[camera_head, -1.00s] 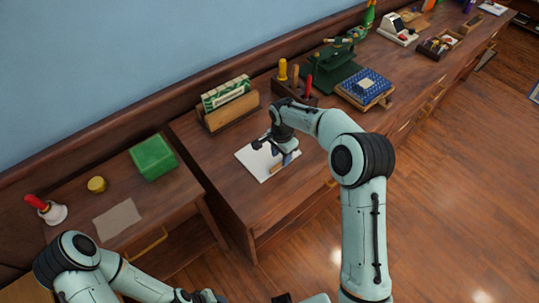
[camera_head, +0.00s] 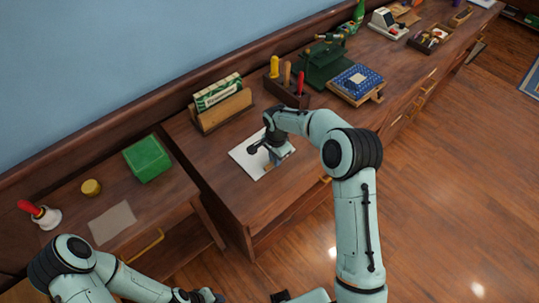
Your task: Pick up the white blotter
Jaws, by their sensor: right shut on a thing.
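A flat white sheet (camera_head: 243,153) lies on the brown desk, partly covered by my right gripper. My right gripper (camera_head: 274,158) points down over the right part of this sheet, low and close to it. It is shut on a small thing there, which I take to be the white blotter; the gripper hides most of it. My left gripper (camera_head: 203,296) shows only in part at the bottom edge, well away from the sheet, and its jaws cannot be made out.
A wooden holder with a green-and-white box (camera_head: 218,93) stands behind the sheet. A tool caddy (camera_head: 284,90) and a blue patterned block (camera_head: 357,82) are to the right. The lower left desk holds a green box (camera_head: 147,158), a yellow tin (camera_head: 91,187) and a red-handled bell (camera_head: 44,215).

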